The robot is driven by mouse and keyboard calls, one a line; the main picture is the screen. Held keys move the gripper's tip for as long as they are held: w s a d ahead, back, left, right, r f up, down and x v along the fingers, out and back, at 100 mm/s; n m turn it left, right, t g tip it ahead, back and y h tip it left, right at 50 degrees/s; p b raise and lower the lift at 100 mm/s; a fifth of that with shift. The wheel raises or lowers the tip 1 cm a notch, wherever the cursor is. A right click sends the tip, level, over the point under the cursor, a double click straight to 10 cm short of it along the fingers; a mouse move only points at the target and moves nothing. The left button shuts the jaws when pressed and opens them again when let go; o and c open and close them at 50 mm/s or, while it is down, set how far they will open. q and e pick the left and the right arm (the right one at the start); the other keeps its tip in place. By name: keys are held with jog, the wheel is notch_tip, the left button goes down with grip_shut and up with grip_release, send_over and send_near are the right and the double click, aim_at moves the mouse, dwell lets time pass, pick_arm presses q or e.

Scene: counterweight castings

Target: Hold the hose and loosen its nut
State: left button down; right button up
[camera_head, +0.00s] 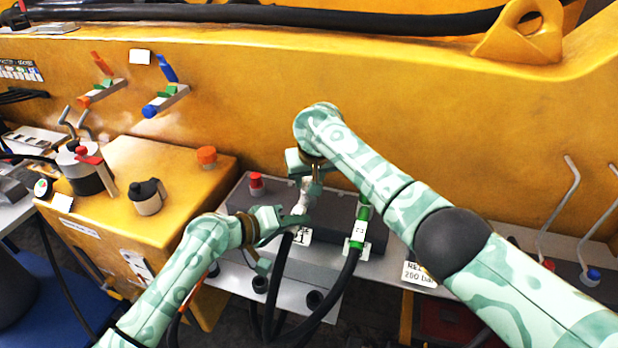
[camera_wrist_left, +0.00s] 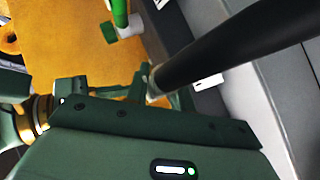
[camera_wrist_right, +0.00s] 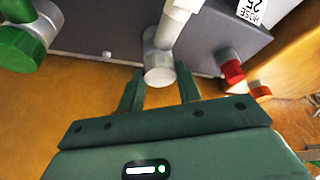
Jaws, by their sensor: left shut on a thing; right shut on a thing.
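A black hose (camera_wrist_left: 235,40) with a white end fitting (camera_wrist_right: 178,18) runs up to a grey block. A grey metal nut (camera_wrist_right: 158,66) sits at the end of that fitting, by the block. My left gripper (camera_head: 294,221) is shut on the black hose, just below the white fitting; its fingers (camera_wrist_left: 160,88) show around the hose in the left wrist view. My right gripper (camera_head: 306,176) is above it, shut on the nut, with one finger on each side (camera_wrist_right: 160,88) in the right wrist view. The fingers partly hide the nut in the head view.
A second hose with a green fitting (camera_head: 360,228) stands close on the right. A red cap (camera_head: 256,184) is on the block (camera_head: 235,215) at left. The yellow box (camera_head: 165,160) holds a dark-topped canister (camera_head: 148,197). A yellow wall (camera_head: 400,110) rises behind.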

jog(key=n+y, duration=0.1)
jog(key=n, duration=0.2)
jog(key=shift+d+n+g, duration=0.1)
jog(key=shift+n+g, duration=0.2)
jog(key=shift+n, duration=0.1)
jog(key=shift+w+d+n+g+y, duration=0.15)
jog(key=shift+n+y, duration=0.15)
jog(key=shift+n, duration=0.45)
jog(key=shift+a+n+g+y, duration=0.15)
jog(key=shift+n+y, duration=0.15)
jog(key=shift+n, duration=0.45)
jog(key=shift+d, duration=0.1)
jog(key=o, duration=1)
jog(key=v, duration=1.2)
